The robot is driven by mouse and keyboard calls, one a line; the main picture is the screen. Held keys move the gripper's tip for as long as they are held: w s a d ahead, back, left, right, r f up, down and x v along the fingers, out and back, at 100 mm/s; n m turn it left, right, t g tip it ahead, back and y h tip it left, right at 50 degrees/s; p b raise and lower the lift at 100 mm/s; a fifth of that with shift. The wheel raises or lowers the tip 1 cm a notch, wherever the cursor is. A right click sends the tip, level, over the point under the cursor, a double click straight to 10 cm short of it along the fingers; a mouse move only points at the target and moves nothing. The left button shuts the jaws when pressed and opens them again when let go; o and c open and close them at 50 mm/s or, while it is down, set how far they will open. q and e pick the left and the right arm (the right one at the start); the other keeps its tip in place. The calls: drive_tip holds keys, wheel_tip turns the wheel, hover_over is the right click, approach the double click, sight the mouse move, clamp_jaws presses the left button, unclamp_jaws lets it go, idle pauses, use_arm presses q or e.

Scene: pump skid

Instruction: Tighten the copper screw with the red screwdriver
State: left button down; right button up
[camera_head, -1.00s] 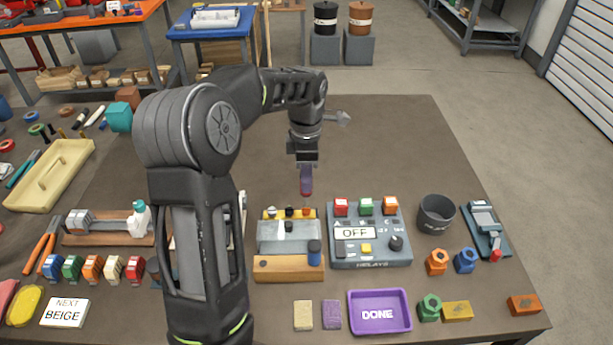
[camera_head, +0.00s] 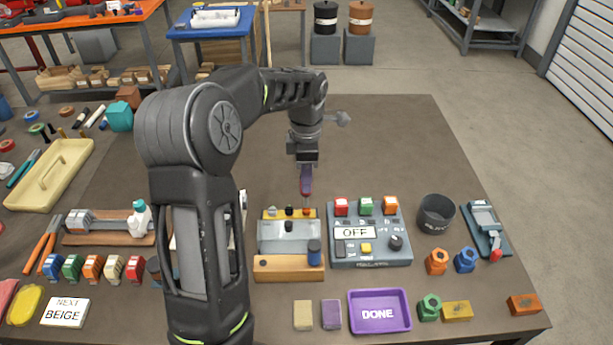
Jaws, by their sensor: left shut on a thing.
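My left gripper (camera_head: 304,163) points down over the middle of the bench, shut on the red screwdriver (camera_head: 306,181). The screwdriver's handle looks reddish purple and hangs upright below the jaws. Its lower end is above the right end of a yellow strip (camera_head: 279,214) on a small block. A small copper-coloured screw (camera_head: 306,211) stands there, beside a black and a silver one. The screwdriver's thin tip is too small to tell whether it touches the screw. My right gripper is not in view.
A grey relay box (camera_head: 370,254) with an OFF display and coloured buttons stands right of the block. A dark cup (camera_head: 436,212) and a purple DONE tray (camera_head: 380,311) are further right and in front. My left arm hides part of the bench left of the block. The bench behind is clear.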

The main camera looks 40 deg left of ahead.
use_arm(q)
drive_tip(key=shift+f+b, duration=0.45)
drive_tip(key=shift+f, duration=0.3)
idle(0.4)
drive_tip(key=shift+m, duration=2)
